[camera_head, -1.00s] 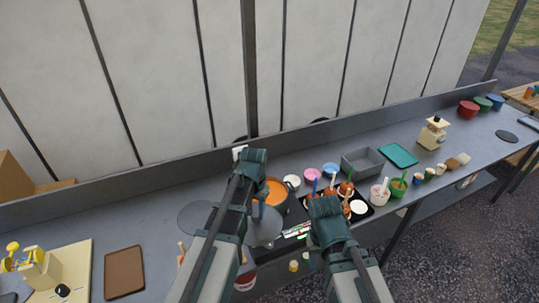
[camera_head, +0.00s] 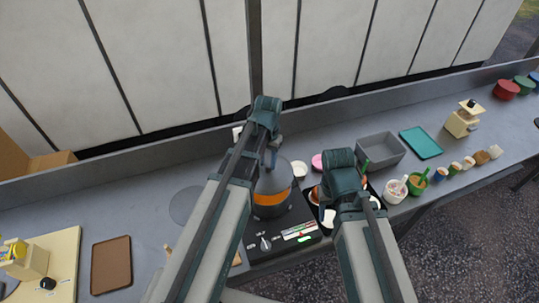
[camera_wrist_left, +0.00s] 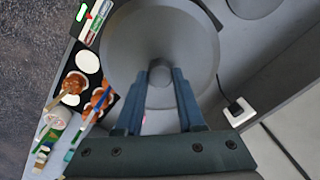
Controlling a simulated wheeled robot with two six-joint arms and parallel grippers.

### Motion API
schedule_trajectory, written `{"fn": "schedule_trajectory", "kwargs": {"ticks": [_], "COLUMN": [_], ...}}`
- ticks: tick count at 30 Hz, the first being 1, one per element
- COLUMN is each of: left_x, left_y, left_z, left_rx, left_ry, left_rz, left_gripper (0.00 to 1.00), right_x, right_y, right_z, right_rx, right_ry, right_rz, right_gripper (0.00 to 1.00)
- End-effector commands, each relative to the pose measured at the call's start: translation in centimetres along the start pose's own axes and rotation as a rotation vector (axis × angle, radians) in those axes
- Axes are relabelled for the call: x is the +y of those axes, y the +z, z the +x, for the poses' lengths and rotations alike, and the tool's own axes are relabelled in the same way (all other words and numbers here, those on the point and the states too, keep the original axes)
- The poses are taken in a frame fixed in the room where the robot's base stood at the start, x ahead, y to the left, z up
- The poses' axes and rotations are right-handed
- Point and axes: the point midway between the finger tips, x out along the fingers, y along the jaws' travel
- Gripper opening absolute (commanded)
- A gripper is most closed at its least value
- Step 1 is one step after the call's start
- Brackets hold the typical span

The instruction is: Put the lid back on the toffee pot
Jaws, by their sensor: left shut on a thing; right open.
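The toffee pot (camera_head: 268,211) stands on a black hob, with a band of orange toffee (camera_head: 271,199) showing below the lid. The round dark grey lid (camera_head: 272,180) is over the pot's opening and covers much of it; I cannot tell how large the gap is. My left gripper (camera_head: 272,158) is shut on the lid's knob. The left wrist view shows the knob (camera_wrist_left: 160,73) between the fingers and the lid's disc (camera_wrist_left: 135,45) hiding the pot. My right gripper (camera_head: 347,190) is open to the right of the pot; its fingertips are mostly hidden.
The hob's control panel (camera_head: 281,240) is in front of the pot. A flat grey disc (camera_head: 187,205) lies to the left. A grey bin (camera_head: 381,148), teal tray (camera_head: 421,142) and several cups stand to the right. A wall socket (camera_wrist_left: 238,112) is behind.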

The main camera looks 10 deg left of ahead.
Motion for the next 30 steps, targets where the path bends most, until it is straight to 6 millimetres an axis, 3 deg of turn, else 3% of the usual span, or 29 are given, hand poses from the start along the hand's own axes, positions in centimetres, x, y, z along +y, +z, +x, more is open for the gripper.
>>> {"fn": "schedule_trajectory", "kwargs": {"ticks": [11, 30], "left_x": [0.0, 0.0], "left_y": [0.0, -0.1], "left_z": [1.4, 6.4], "left_rx": [0.0, 0.0], "left_ry": [0.0, 0.0], "left_rz": [0.0, 0.0], "left_gripper": [0.0, 0.0], "right_x": [-0.1, -0.6], "right_y": [-0.1, -0.4], "right_z": [1.4, 6.4], "right_rx": [0.001, 0.002], "right_ry": [0.0, 0.001], "right_rz": [0.001, 0.002], "right_gripper": [0.5, 0.5]}}
